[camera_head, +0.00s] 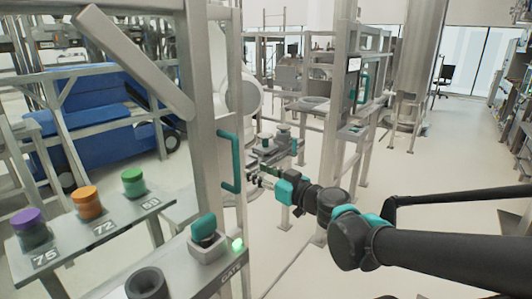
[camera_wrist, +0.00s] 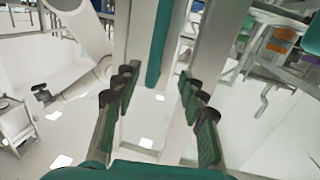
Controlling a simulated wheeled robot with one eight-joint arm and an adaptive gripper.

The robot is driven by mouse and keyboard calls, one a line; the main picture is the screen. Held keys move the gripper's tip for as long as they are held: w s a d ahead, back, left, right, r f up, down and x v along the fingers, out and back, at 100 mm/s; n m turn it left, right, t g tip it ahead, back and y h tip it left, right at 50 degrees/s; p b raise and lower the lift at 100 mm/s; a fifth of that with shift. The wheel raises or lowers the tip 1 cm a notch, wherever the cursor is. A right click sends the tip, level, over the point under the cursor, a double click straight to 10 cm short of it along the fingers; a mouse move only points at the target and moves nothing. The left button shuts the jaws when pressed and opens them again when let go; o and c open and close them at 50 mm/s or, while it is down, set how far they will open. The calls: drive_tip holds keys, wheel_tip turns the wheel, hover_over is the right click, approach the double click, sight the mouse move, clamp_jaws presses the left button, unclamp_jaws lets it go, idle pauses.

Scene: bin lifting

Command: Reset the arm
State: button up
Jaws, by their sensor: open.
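My gripper (camera_head: 258,181) is at the end of my outstretched arm, right of a teal door handle (camera_head: 229,162) on a grey metal frame. A small gap seems to lie between the fingertips and the handle. In the wrist view my gripper (camera_wrist: 157,78) is open, with green-padded fingers spread on both sides and nothing between the pads. The teal handle (camera_wrist: 160,40) shows beyond the fingertips, between two pale posts. I cannot tell the exact distance to it.
A console (camera_head: 195,259) with a teal knob and a green light stands at the lower middle. Purple, orange and green jars stand on a numbered shelf (camera_head: 97,222) at left. Blue machinery (camera_head: 100,120) is behind. Open floor (camera_head: 460,150) lies at right.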

wheel_tip(320, 180, down, 9)
drive_tip(key=s+d+g+h, duration=0.2)
drive_tip(key=d+g, duration=0.1)
drive_tip(key=s+d+f+m+g+h, duration=0.2)
drive_tip(key=s+d+f+m+h, duration=0.1)
drive_tip(key=d+f, duration=0.5)
drive_tip(key=s+d+f+m+g+h, duration=0.3)
drive_tip(key=d+f+h, duration=0.4)
drive_tip(key=d, duration=0.5)
drive_tip(key=s+f+m, duration=0.1)
drive_tip(key=m, duration=0.1)
drive_tip(key=shift+m, duration=0.4)
